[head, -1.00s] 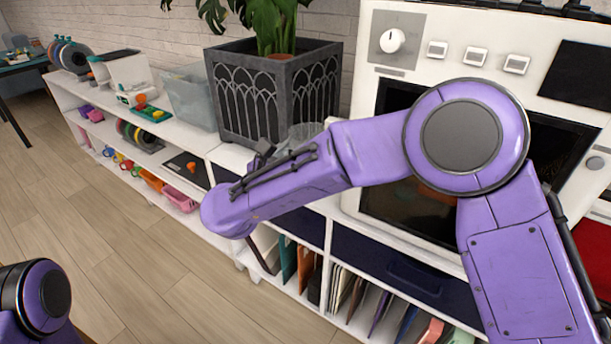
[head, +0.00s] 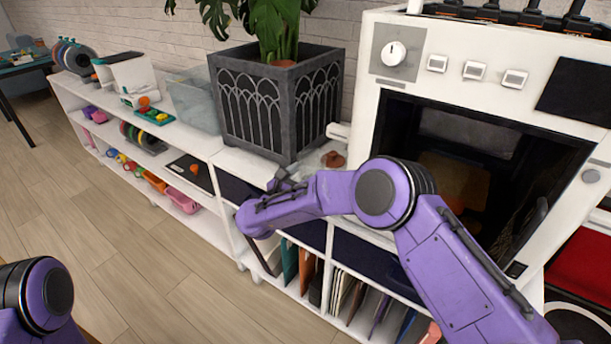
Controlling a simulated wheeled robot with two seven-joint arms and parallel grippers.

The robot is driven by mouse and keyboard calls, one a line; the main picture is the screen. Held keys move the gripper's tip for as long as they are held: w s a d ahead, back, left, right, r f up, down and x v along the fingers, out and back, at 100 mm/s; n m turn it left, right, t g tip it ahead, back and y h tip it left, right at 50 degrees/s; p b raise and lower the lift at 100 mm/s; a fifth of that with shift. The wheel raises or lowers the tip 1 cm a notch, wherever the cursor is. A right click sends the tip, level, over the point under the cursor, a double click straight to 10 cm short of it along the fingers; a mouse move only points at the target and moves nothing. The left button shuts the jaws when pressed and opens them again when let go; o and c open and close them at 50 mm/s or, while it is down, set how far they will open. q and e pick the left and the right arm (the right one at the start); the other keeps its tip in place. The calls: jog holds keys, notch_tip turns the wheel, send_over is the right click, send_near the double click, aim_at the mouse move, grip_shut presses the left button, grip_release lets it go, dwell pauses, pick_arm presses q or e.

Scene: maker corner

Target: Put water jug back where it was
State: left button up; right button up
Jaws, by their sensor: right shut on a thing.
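My right gripper (head: 284,182) is over the white shelf top, just in front of the dark planter, and its fingers are small and partly hidden by my own wrist. It is shut on what seems to be the water jug (head: 314,158), a clear shape beside the planter's right front corner. Most of the jug is hidden behind my right arm, so I cannot tell whether its base touches the shelf. My left gripper is out of view; only part of my left arm shows at the lower left.
The dark planter (head: 270,115) with a leafy plant stands right behind the gripper. A small brown object (head: 333,160) lies to the right. The white oven-like machine (head: 400,85) stands further right. A clear bin (head: 194,100) and a white low shelf (head: 130,85) extend left.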

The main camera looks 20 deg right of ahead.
jog(key=shift+s+f, duration=0.1)
jog(key=o, duration=1.1)
jog(key=shift+o, duration=0.2)
jog(key=shift+r, duration=0.2)
jog(key=b+v, duration=0.2)
jog(key=v, duration=1)
